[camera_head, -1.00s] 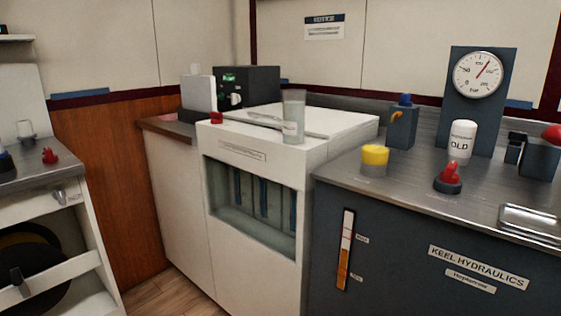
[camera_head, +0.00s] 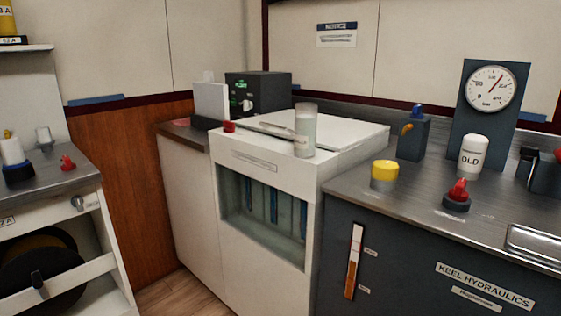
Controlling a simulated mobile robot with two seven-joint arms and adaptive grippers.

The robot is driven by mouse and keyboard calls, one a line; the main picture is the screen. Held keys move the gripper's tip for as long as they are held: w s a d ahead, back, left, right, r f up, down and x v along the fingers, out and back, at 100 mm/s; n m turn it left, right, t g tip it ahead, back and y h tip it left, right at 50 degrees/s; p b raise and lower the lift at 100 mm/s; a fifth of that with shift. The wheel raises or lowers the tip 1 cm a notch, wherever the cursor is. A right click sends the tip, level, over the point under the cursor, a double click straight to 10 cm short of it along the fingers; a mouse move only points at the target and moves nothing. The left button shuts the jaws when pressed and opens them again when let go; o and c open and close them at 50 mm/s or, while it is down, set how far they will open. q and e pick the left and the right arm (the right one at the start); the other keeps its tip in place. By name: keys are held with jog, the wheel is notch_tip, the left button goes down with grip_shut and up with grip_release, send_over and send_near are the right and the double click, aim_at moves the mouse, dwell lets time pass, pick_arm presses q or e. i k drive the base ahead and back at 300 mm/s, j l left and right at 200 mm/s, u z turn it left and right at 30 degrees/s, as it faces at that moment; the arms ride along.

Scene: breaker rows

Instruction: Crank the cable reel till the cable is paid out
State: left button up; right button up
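The cable reel (camera_head: 42,262) is a dark drum with a dull yellow-brown winding, inside the white cabinet at the lower left. A small dark crank handle (camera_head: 37,279) stands out in front of it. A white bar of the cabinet crosses in front of the reel, and the left part is cut off by the picture edge. A small metal fitting (camera_head: 79,203) sits on the cabinet front above the reel. Whether any cable runs out cannot be told. Neither of my grippers is in view.
A red knob (camera_head: 67,163) and a white-capped device (camera_head: 15,158) stand on the left cabinet's top. A white unit (camera_head: 270,165) with a glass front stands mid-picture. The dark hydraulics bench (camera_head: 420,240) is at right. Wooden floor (camera_head: 180,297) shows between the cabinets.

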aim_at(30, 258)
jog(key=u, duration=1.55)
jog(key=i+j, duration=0.1)
jog(key=j, duration=0.15)
jog(key=i+j, duration=0.1)
jog(key=j, duration=0.15)
